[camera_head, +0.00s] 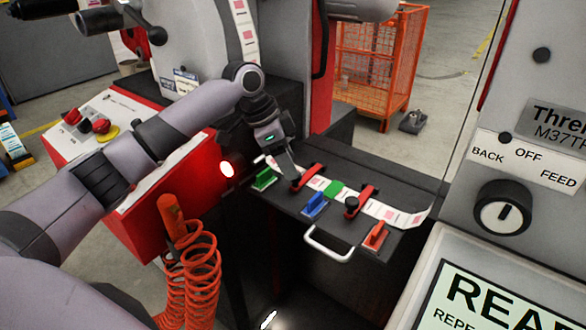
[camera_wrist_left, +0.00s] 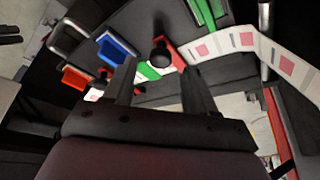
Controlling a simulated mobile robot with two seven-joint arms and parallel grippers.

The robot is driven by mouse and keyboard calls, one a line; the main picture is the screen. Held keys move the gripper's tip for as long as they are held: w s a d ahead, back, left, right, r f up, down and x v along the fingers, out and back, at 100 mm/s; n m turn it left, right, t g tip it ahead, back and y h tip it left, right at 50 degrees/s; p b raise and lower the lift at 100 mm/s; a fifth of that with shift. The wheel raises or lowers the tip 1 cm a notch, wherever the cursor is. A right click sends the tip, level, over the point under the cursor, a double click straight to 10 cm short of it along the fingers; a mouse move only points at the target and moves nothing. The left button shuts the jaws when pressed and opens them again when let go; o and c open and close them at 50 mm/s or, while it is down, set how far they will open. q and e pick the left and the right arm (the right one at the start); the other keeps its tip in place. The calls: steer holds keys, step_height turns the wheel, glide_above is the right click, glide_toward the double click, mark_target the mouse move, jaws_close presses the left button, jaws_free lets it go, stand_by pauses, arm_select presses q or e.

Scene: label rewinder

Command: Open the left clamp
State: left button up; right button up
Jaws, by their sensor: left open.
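The left clamp (camera_head: 311,173) is a red bar across the label strip on the dark table. Its black knob (camera_wrist_left: 161,51) shows in the left wrist view, between and beyond my fingertips. My left gripper (camera_head: 294,176) is open, pointing down at the left end of this clamp and partly hiding it. In the left wrist view its two dark fingers (camera_wrist_left: 158,72) are apart with nothing held between them; I cannot tell if they touch the clamp. The right clamp (camera_head: 363,197), red with a black knob, lies farther right. My right gripper is not in view.
Green (camera_head: 264,179), blue (camera_head: 315,205) and orange-red (camera_head: 376,236) handles stand along the table's front. A metal pull handle (camera_head: 328,246) sticks out below. A red coiled hose (camera_head: 188,265) hangs at the left front. The control panel (camera_head: 503,208) stands at right.

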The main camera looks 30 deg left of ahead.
mark_target(307, 172)
arm_select(q)
steer(key=shift+x, duration=1.5)
